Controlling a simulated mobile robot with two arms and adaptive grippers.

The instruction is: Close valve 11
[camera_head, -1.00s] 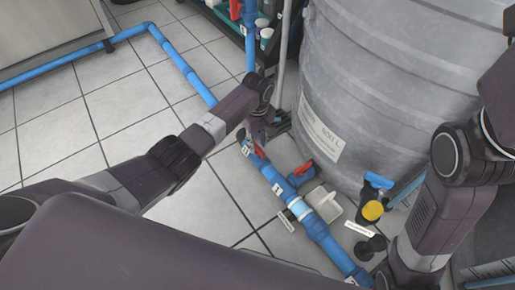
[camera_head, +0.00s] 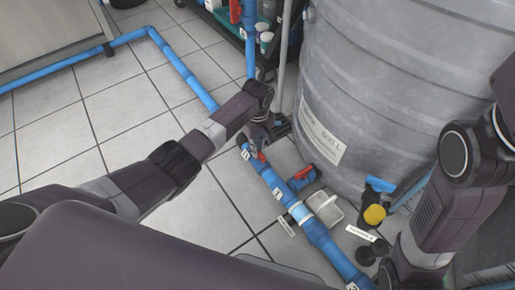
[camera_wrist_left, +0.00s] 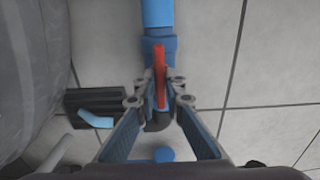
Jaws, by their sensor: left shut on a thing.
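The valve with a red handle (camera_head: 262,157) sits on the blue floor pipe, beside the tank. A small white label (camera_head: 245,154) is next to it, its number too small to read surely. My left gripper (camera_head: 257,145) is at this handle, partly hidden by its own wrist. In the left wrist view the fingers (camera_wrist_left: 158,96) are on both sides of the red handle (camera_wrist_left: 160,75), shut on it. There the handle appears in line with the blue pipe (camera_wrist_left: 157,14). My right arm comes down at the right; its gripper is out of view.
A large grey tank (camera_head: 400,90) stands close on the right. A blue-handled valve with a yellow cap (camera_head: 375,214) and a white tray (camera_head: 325,208) are near it.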

